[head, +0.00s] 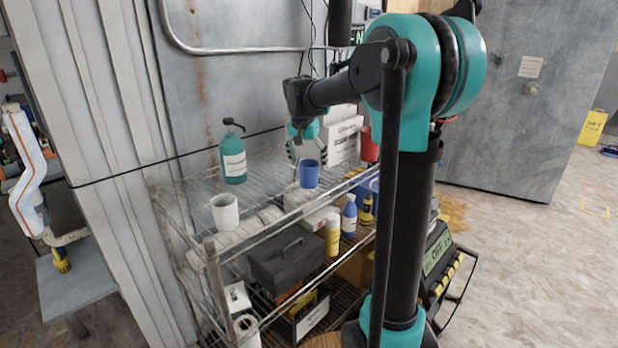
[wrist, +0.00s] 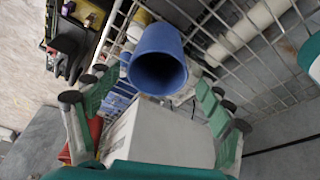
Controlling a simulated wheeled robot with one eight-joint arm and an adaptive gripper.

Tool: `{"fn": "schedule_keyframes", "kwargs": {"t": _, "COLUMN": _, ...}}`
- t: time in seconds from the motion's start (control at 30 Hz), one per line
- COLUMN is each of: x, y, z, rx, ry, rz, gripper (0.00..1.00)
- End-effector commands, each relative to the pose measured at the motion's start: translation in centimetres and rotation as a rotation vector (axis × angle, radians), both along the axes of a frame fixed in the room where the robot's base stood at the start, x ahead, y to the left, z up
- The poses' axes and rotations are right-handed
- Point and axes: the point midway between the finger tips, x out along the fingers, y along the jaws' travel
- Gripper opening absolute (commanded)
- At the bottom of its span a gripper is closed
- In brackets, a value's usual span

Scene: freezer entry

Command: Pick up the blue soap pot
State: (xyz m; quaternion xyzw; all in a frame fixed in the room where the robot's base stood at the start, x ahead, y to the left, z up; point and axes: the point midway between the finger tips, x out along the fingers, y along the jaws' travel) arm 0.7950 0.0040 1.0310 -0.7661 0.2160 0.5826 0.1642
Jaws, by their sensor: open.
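The blue soap pot (head: 310,174) stands on the top wire shelf of the rack in the head view. In the wrist view the blue pot (wrist: 158,60) shows as a blue cup with a dark open mouth, just beyond the fingertips and roughly midway between them. My gripper (head: 306,148) is just above and behind the pot in the head view. In the wrist view my gripper (wrist: 153,98) has its green fingers spread wide, with nothing held between them.
On the same shelf stand a teal pump bottle (head: 233,162), a white cup (head: 225,212), a white box (head: 345,140) and a red container (head: 369,146). Bottles and a grey toolbox (head: 291,255) fill the lower shelf. Shelf between pump bottle and pot is mostly bare.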

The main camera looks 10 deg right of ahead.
Motion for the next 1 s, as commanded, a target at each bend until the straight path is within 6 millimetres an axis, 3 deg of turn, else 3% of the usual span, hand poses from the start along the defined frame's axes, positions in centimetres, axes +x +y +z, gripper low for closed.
{"fn": "schedule_keyframes", "kwargs": {"t": 0.4, "x": 0.6, "y": -0.8, "z": -4.7, "rx": 0.0, "ry": 0.0, "rz": -0.001, "gripper": 0.8}}
{"fn": "schedule_keyframes", "kwargs": {"t": 0.7, "x": 0.7, "y": -0.8, "z": -5.2, "rx": 0.0, "ry": 0.0, "rz": 0.0, "gripper": 0.8}}
{"fn": "schedule_keyframes", "kwargs": {"t": 1.0, "x": 0.7, "y": -0.8, "z": -5.1, "rx": 0.0, "ry": 0.0, "rz": 0.0, "gripper": 0.43}}
